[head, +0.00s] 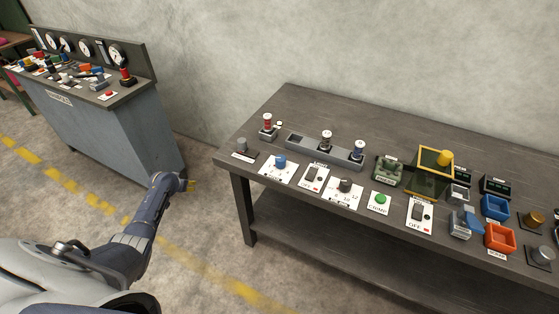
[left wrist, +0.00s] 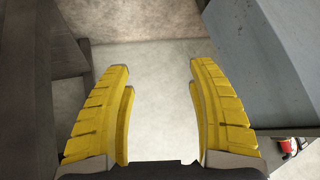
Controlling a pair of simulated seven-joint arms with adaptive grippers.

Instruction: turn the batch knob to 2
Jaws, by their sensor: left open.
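Two round knobs sit on white plates on the dark table: a blue knob (head: 279,161) near the left end and a dark grey knob (head: 345,185) further right. Small marks stand around each knob; the text is too small to tell which is the batch knob or where either points. My left gripper (head: 191,186) is left of the table, over the floor and well apart from both knobs. In the left wrist view its yellow fingers (left wrist: 160,110) are spread with nothing between them. My right gripper is not in view.
Between the knobs is a rocker switch (head: 313,177); a green button (head: 380,198) is right of them. Behind them stands a grey tray (head: 345,156) with spools. A yellow-framed press (head: 432,172) and coloured bins fill the right. A grey console (head: 115,130) stands left.

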